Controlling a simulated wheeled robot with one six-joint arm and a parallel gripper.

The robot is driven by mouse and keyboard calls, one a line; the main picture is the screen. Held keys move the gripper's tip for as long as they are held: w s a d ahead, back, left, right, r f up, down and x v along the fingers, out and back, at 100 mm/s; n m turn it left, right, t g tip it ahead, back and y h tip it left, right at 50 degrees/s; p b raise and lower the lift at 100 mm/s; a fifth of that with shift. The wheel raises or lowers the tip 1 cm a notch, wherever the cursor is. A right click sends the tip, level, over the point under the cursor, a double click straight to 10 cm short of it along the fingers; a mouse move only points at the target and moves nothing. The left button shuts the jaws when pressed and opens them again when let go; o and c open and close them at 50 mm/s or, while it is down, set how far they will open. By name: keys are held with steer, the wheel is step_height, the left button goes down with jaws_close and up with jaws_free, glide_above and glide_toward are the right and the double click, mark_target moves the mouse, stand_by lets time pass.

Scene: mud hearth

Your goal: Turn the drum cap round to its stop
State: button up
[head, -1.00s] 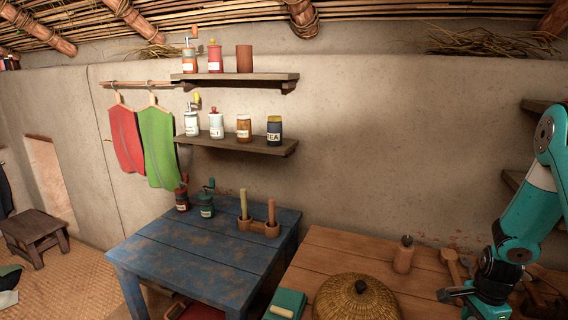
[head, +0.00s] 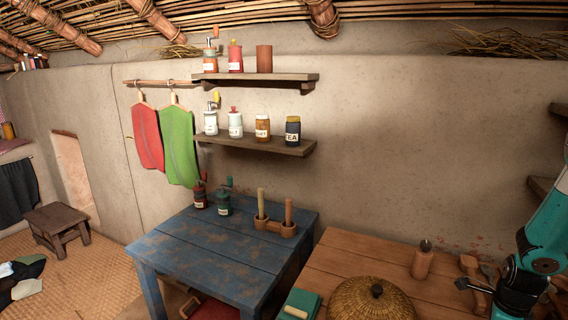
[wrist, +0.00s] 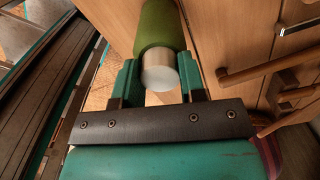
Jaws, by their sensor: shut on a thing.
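In the wrist view, a green cylinder (wrist: 156,25) with a pale silver round end (wrist: 160,72) lies between the two teal fingers of my gripper (wrist: 158,64). The fingers flank the silver end closely, one on each side, and are shut on it. I cannot tell whether this is the drum cap. The held thing cannot be made out there.
A domed woven basket lid (head: 372,302) and a teal box (head: 300,304) are on the brown table. A wooden pot (head: 422,262) stands behind. The blue table (head: 215,255) is left of it and has a clear middle. Wooden fronts with handles (wrist: 268,66) are close at the right in the wrist view.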

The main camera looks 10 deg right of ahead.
steer(key=o, duration=0.7)
step_height(320, 180, up, 6)
steer(key=p, duration=0.4)
steer(key=shift+p, duration=0.35)
